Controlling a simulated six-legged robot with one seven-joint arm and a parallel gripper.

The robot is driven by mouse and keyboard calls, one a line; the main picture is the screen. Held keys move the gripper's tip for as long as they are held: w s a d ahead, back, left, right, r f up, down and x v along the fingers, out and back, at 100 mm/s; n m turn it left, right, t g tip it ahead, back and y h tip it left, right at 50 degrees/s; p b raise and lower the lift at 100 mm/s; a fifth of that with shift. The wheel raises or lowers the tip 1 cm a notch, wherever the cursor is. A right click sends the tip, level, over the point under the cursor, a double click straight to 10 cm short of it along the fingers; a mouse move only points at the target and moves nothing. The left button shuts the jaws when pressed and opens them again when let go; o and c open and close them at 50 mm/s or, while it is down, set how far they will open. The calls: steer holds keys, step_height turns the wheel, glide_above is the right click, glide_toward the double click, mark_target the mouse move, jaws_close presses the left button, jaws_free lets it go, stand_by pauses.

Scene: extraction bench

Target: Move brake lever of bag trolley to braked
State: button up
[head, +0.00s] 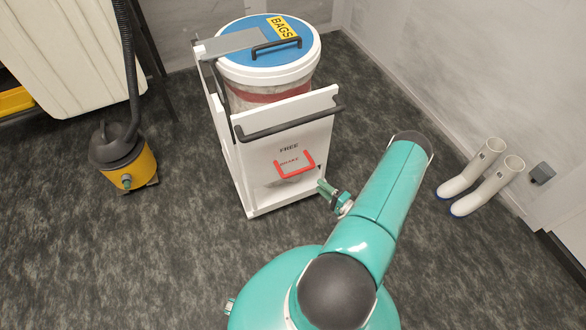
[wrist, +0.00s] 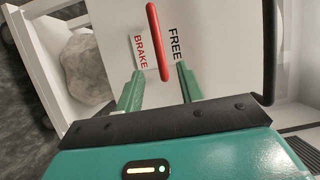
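The bag trolley (head: 240,170) is a white cart in the head view, with a lidded bucket on it. Its brake lever (head: 295,175) is a red U-shaped bar on the front panel, by the BRAKE label (head: 289,161) and below the FREE label (head: 289,148). In the wrist view the red lever (wrist: 157,42) lies between the BRAKE label (wrist: 141,52) and the FREE label (wrist: 174,44). My gripper (head: 322,186) is close to the panel's lower right. Its green fingers (wrist: 159,72) are apart, with the lever's near end appearing between them; contact cannot be told.
A yellow and black vacuum (head: 125,155) stands at left, and white boots (head: 480,178) stand by the right wall. Carpet between the trolley and vacuum is clear. A pale rounded bag (wrist: 87,68) shows in the wrist view.

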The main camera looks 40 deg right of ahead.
steer(key=w+a, duration=0.1)
steer(key=w, duration=1.2)
steer(key=shift+a+r, duration=0.15)
steer(key=shift+r, duration=0.1)
steer(key=shift+w, duration=0.1)
